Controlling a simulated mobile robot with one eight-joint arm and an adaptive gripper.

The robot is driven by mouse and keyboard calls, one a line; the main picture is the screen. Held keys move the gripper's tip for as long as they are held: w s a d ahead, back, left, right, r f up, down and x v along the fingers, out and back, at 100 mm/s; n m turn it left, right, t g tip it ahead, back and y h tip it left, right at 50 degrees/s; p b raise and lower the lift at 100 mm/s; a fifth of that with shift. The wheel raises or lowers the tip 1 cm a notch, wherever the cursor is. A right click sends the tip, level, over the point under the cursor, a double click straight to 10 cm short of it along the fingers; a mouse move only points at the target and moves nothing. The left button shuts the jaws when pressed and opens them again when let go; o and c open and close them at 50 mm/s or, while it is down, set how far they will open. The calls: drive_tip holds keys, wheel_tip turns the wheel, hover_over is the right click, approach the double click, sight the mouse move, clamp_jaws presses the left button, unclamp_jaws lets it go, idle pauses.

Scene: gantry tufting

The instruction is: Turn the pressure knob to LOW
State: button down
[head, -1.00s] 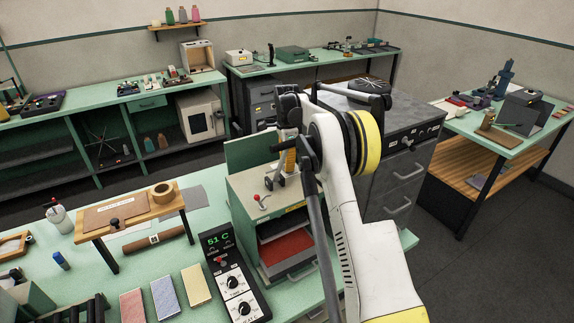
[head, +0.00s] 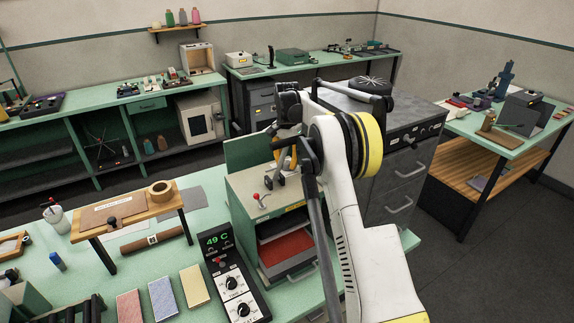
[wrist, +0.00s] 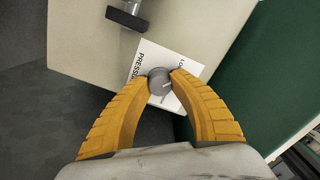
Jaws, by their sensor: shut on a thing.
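The pressure knob (wrist: 160,88) is a small round grey knob with a short white line on its face. It sits on a white label (wrist: 184,66) reading "PRESSURE" and, partly legible, "LO..." at the upper right. The knob's line runs roughly sideways; I cannot tell which mark it meets. My gripper (wrist: 160,76) has its two yellow fingers closed on the knob from both sides. In the head view my arm hides the knob and most of the gripper.
A dark handle-like part (wrist: 126,18) sticks out near the label in the wrist view. A green panel (wrist: 265,75) stands close on the right. A control box (head: 228,272) reading 49 C and a small wooden stand (head: 120,214) share the green bench.

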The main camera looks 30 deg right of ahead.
sight(287, 162)
drive_tip(key=shift+n, duration=1.1)
drive_tip(key=c, duration=1)
unclamp_jaws()
drive_tip(key=shift+c, duration=0.2)
wheel_tip(287, 162, up, 12)
